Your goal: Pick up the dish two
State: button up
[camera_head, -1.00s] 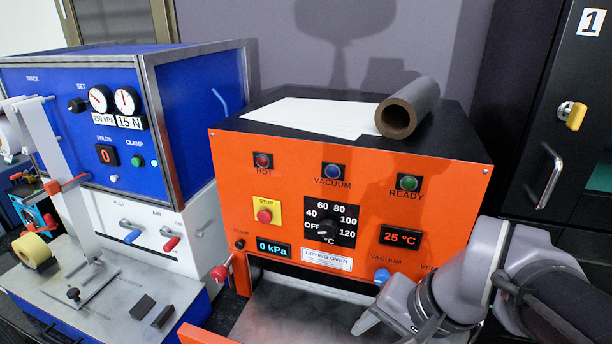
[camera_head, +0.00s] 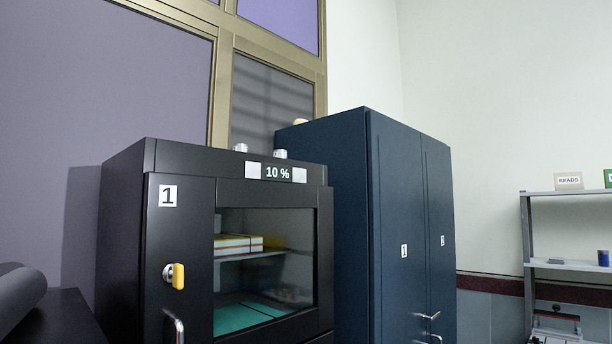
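I cannot make out any dish in the head view. A black cabinet (camera_head: 128,240) labelled 1 stands at the left centre, with a glass window and a display reading 10 %. Behind the glass are a stack of yellow and white items (camera_head: 236,243) on a shelf and a green surface (camera_head: 245,316) below; small items at the lower right are too blurred to tell. My gripper is outside the picture.
A dark blue cabinet (camera_head: 388,190) with doors 1 and 2 stands right of the black one. A grey shelf rack (camera_head: 572,194) with a BEADS box (camera_head: 569,180) is at far right. A dark roll (camera_head: 20,296) lies at the lower left.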

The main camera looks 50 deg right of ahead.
aim_at(279, 153)
jog(key=z, duration=1.15)
jog(key=l+u, duration=0.25)
jog(key=l, duration=0.2)
jog(key=i+l+u, duration=0.1)
jog(key=l+u, duration=0.15)
jog(key=l, duration=0.25)
jog(key=l+u, duration=0.25)
jog(key=l, duration=0.2)
jog(key=k+l+u, duration=0.1)
jog(key=l+u, duration=0.15)
jog(key=l, duration=0.2)
jog(key=l+u, duration=0.25)
jog(key=l, duration=0.2)
jog(key=k+l+u, duration=0.25)
jog(key=l, duration=0.2)
jog(key=k+l+u, duration=0.1)
jog(key=l+u, duration=0.15)
jog(key=l, duration=0.15)
